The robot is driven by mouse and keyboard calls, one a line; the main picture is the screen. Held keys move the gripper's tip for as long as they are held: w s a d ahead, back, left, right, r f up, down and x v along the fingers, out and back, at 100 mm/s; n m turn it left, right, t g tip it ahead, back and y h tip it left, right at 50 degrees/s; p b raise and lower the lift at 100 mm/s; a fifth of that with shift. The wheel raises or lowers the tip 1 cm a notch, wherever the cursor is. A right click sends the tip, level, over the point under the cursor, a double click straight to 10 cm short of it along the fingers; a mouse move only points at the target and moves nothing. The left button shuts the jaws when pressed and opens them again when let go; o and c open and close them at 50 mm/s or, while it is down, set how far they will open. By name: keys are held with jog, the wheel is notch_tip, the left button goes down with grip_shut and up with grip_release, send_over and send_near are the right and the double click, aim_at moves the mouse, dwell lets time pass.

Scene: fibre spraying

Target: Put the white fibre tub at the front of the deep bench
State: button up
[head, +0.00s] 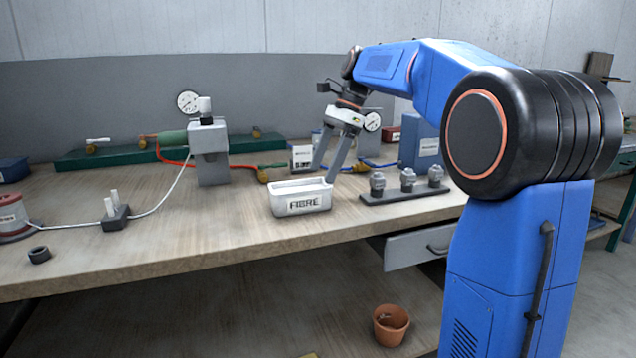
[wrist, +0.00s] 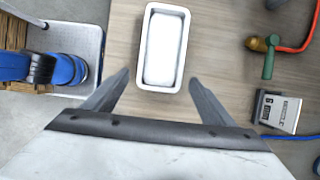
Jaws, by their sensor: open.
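The white fibre tub (head: 301,204), a small rectangular tub with a FIBRE label on its near side, stands upright on the wooden bench (head: 150,222), close to the front edge. My gripper (head: 326,176) is open and empty above the tub's back right part. In the wrist view the tub (wrist: 163,48) lies ahead of my gripper (wrist: 160,85), roughly between the lines of the two fingers. The fingers appear apart from the tub. Its inside looks white in the wrist view.
A dark rack with several grey fittings (head: 407,183) stands right of the tub. A grey block with a gauge (head: 208,150) stands behind left. A labelled grey box (wrist: 276,111) and red hose (wrist: 300,42) lie nearby.

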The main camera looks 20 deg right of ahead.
jog(key=shift+v, duration=2.35)
jog(key=s+a+f+n+t+h, duration=0.1)
jog(key=s+f+n, duration=0.35)
jog(key=s, duration=0.45)
jog(key=s+a+f+n+t+h, duration=0.1)
jog(key=s+a+f+n+h, duration=0.1)
jog(key=s+f+n, duration=0.5)
jog(key=s+d+f+n+t+h, duration=0.1)
jog(key=s+f+n, duration=0.5)
jog(key=s+f, duration=1)
jog(key=shift+s+d+t+h, duration=0.25)
jog(key=shift+s+t+h, duration=0.05)
jog(key=shift+s+t, duration=0.65)
